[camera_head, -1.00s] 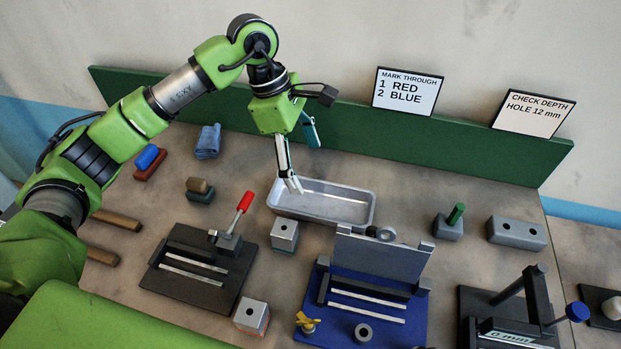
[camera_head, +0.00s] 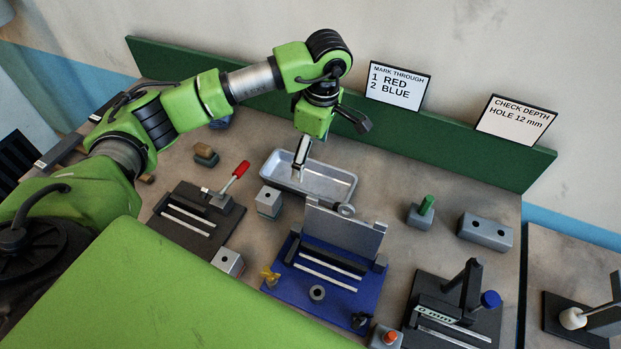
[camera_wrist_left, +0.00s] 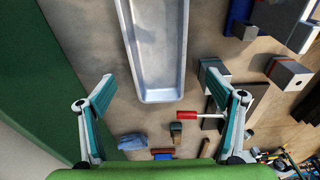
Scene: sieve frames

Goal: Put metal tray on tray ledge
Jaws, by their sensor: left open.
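The metal tray (camera_head: 328,184) is a shallow, silver, rectangular pan lying on the bench in front of the green back panel. My left gripper (camera_head: 300,166) points down over the tray's left part in the head view. In the left wrist view, the tray (camera_wrist_left: 156,50) extends away ahead, its near end between the lines of the fingers. The fingers of my left gripper (camera_wrist_left: 158,80) are wide apart, with nothing between them. I cannot tell which part is the tray ledge. My right gripper is not in view.
A blue fixture (camera_head: 340,285) with an upright grey plate stands in front of the tray. A black fixture (camera_head: 180,232) with a red-handled clamp is to the left. A grey block (camera_head: 269,202) sits near the tray's left front. Bare bench lies right of the tray.

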